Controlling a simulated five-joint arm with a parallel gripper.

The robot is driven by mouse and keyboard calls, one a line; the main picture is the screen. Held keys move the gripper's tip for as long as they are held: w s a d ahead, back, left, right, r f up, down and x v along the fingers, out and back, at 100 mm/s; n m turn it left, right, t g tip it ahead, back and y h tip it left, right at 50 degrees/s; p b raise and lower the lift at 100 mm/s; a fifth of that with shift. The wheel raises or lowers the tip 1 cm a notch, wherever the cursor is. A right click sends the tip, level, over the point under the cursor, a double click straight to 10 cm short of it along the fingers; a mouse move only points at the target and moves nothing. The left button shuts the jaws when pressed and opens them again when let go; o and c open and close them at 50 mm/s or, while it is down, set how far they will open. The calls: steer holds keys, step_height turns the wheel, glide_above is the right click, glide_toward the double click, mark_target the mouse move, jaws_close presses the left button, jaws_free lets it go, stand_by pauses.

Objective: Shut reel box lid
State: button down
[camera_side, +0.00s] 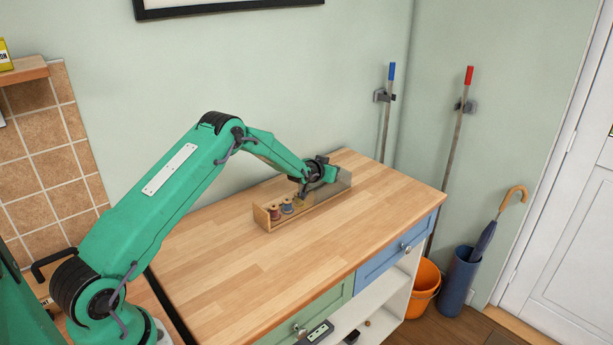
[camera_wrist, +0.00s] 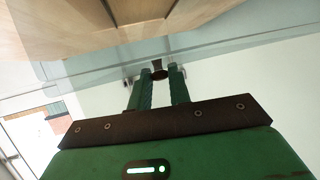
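The reel box (camera_side: 268,220) is a long, narrow wooden box on the worktop, near the wall. Reels in red (camera_side: 274,212), blue (camera_side: 287,206) and yellow (camera_side: 298,201) show in its uncovered left end. A clear lid (camera_side: 343,184) shows at the right end. In the wrist view the clear lid (camera_wrist: 225,62) crosses the picture as a pale see-through sheet. In the side view my gripper (camera_side: 306,187) is over the box's right half.
The wooden worktop (camera_side: 225,275) is clear in front of the box. The green wall (camera_side: 300,90) is close behind. An orange bucket (camera_side: 424,285), a blue umbrella stand (camera_side: 458,280) and two upright poles stand right of the bench, away from the box.

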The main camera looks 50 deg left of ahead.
mark_target(310, 185)
steer(key=shift+y, duration=0.4)
steer(key=shift+s+a, duration=0.1)
steer(key=shift+s, duration=4.25)
steer(key=c, duration=1.3)
jaws_free()
steer(key=shift+s+r, duration=0.1)
steer(key=shift+s, duration=0.05)
steer(key=v, duration=0.7)
steer(key=shift+s, duration=0.2)
